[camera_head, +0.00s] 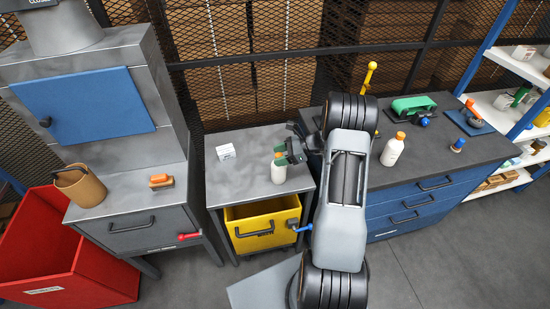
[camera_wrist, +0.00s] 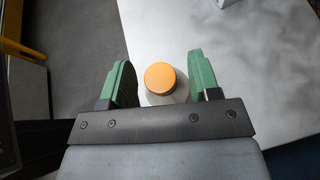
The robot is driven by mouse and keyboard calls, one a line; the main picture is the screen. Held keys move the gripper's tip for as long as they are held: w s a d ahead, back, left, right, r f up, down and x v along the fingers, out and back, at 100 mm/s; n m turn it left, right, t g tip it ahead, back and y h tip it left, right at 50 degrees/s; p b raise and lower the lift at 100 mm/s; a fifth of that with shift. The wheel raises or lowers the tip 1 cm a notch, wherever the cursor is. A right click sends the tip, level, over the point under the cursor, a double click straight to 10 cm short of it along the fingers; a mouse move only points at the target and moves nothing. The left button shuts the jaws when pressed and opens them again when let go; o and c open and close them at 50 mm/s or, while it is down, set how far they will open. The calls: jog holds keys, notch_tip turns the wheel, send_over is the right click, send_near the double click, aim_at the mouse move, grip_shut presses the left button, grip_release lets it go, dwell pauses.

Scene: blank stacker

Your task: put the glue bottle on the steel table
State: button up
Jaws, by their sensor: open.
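A white bottle (camera_head: 278,173) stands upright on the grey steel table (camera_head: 235,180), near its right side. My gripper (camera_head: 284,151) is at the bottle's top, with its green fingers hiding part of it. In the wrist view the bottle's orange cap (camera_wrist: 160,77) lies between my open gripper's fingers (camera_wrist: 161,62), with gaps on both sides. A second white bottle with an orange cap (camera_head: 392,150) stands on the dark worktop to the right. I cannot tell from labels which one is the glue bottle.
A small white box (camera_head: 226,152) sits at the steel table's back left. A yellow drawer (camera_head: 264,226) is open below the table's front. The blue drawer cabinet (camera_head: 420,208) adjoins at right. The table's left front is clear.

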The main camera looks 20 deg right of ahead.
jog(key=b+v, duration=0.1)
jog(key=v, duration=0.3)
jog(key=shift+s+d+r, duration=0.1)
jog(key=shift+d, duration=0.2)
jog(key=s+a+r+n+h, duration=0.6)
jog(key=s+a+r+n, duration=0.1)
jog(key=n, duration=0.4)
jog(key=s+a+r+n+h, duration=0.5)
jog(key=s+a+r+n, duration=0.3)
jog(key=s+n, duration=0.3)
jog(key=shift+s+r+h, duration=0.4)
jog(key=shift+s+r, duration=0.35)
